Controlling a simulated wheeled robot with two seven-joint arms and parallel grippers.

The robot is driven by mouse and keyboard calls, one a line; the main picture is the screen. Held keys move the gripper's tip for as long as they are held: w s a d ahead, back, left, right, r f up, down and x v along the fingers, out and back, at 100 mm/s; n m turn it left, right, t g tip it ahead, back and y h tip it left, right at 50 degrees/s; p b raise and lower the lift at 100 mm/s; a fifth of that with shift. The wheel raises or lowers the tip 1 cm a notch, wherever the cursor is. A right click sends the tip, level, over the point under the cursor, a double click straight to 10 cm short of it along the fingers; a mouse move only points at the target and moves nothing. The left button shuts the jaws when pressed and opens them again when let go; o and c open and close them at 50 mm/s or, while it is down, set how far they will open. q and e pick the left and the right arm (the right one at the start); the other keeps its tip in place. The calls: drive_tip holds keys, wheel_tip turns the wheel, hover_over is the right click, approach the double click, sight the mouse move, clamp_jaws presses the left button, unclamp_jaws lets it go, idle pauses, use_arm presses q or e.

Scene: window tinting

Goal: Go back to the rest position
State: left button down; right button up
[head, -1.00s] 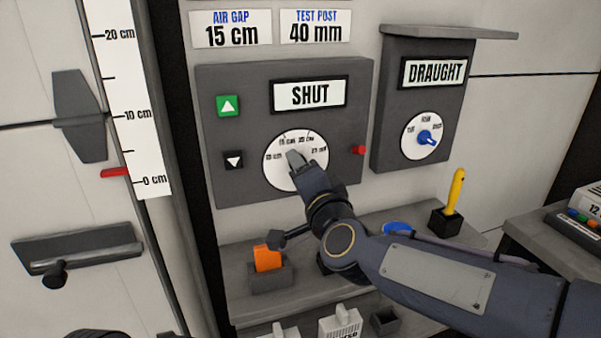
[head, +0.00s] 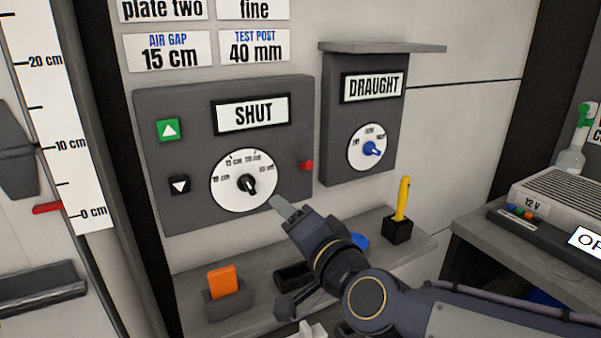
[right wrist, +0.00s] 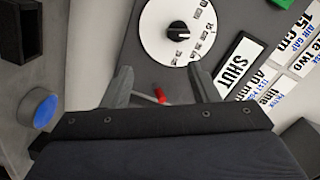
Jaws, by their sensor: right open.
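My right gripper (head: 284,208) is in front of the lower right part of the grey SHUT panel (head: 200,210), apart from its dial. In the right wrist view its two fingers (right wrist: 162,88) are spread with nothing held between them; a red knob shows beyond the gap. The white dial (head: 230,195) has a black knob (head: 247,184), which also shows in the right wrist view (right wrist: 178,31). The red knob (head: 306,166) sits on the panel's right side. My left gripper is not in view.
Below the panel a shelf (head: 190,318) holds an orange block (head: 222,281) in a holder, a blue button (head: 360,241) and a yellow tool (head: 403,197) in a black holder. The DRAUGHT box (head: 340,165) is to the right. A 12 V unit (head: 570,190) stands at the far right.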

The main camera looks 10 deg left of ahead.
drive_tip(key=s+d+f+n+g+h, duration=0.1)
drive_tip(key=s+d+f, duration=0.1)
drive_tip(key=d, duration=0.4)
drive_tip(key=s+d+f+n+g+h, duration=0.1)
drive_tip(key=d+f, duration=0.2)
drive_tip(key=d, duration=0.3)
drive_tip(key=s+d+f+n+g+h, duration=0.2)
drive_tip(key=s+d+f+g+h, duration=0.3)
drive_tip(key=s+d+f, duration=1.2)
wheel_tip(320, 180, up, 15)
drive_tip(key=s+a+g+p, duration=0.1)
drive_tip(key=p, duration=1.2)
drive_tip(key=shift+s+a+y, duration=0.25)
drive_tip(key=shift+a+y, duration=0.05)
drive_tip(key=shift+a, duration=0.1)
drive_tip(key=shift+c, duration=0.3)
